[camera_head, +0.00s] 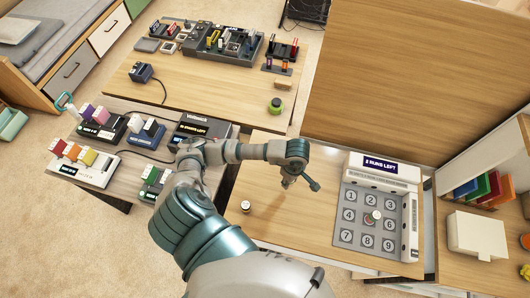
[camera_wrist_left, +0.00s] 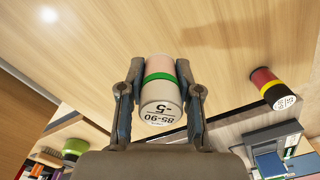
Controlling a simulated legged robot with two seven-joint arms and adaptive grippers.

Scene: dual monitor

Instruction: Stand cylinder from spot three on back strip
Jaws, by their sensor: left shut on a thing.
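My left gripper (camera_head: 288,181) is above the wooden table, left of the numbered pad. In the left wrist view its two fingers (camera_wrist_left: 160,95) are shut on a cylinder (camera_wrist_left: 161,100). The cylinder is pale, with a pinkish far part, a green band and a printed white end reading about "85-90 -5". The grey pad (camera_head: 350,233) has spots one to nine. Spot three (camera_head: 391,201) shows bare. One cylinder (camera_head: 376,215) stands near spots five and six. I cannot make out which strip is the back strip. My right gripper is out of view.
A small cylinder (camera_head: 246,206) stands left of my gripper. A black, yellow and red cylinder (camera_wrist_left: 270,86) shows in the wrist view. A white unit (camera_head: 378,168) with a display borders the pad. A green round object (camera_head: 275,105) is farther back. Bare table lies around my gripper.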

